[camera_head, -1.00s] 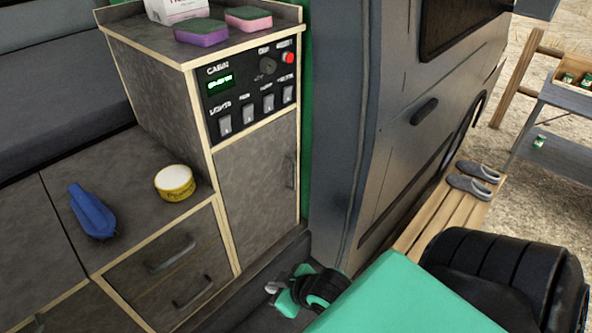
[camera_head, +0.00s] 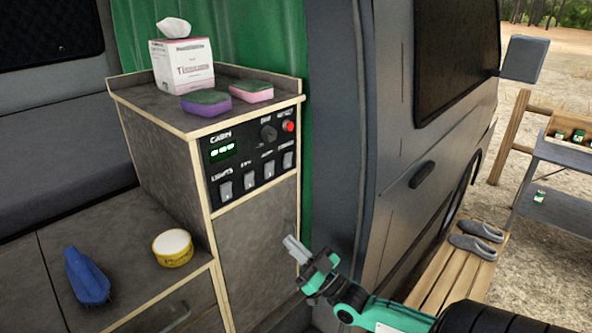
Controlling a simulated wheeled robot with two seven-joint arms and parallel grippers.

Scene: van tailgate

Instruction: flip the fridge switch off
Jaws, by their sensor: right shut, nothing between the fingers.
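The black control panel (camera_head: 250,154) is on the upper front of the grey cabinet. It bears a row of several light rocker switches, a green display, a dark knob and a red button. The leftmost switch (camera_head: 226,189) is under the word LIGHTS. The rightmost switch (camera_head: 288,160) is near the panel's right edge; its small label is too blurred to read, so I cannot tell which one is the fridge switch. My right gripper (camera_head: 291,243) is shut and empty, below the panel in front of the cabinet door, apart from the switches. My left gripper is not in view.
A tissue box (camera_head: 184,66) and two sponges (camera_head: 206,102) (camera_head: 251,91) stand on the cabinet top. The van door (camera_head: 422,150) stands close on the right.

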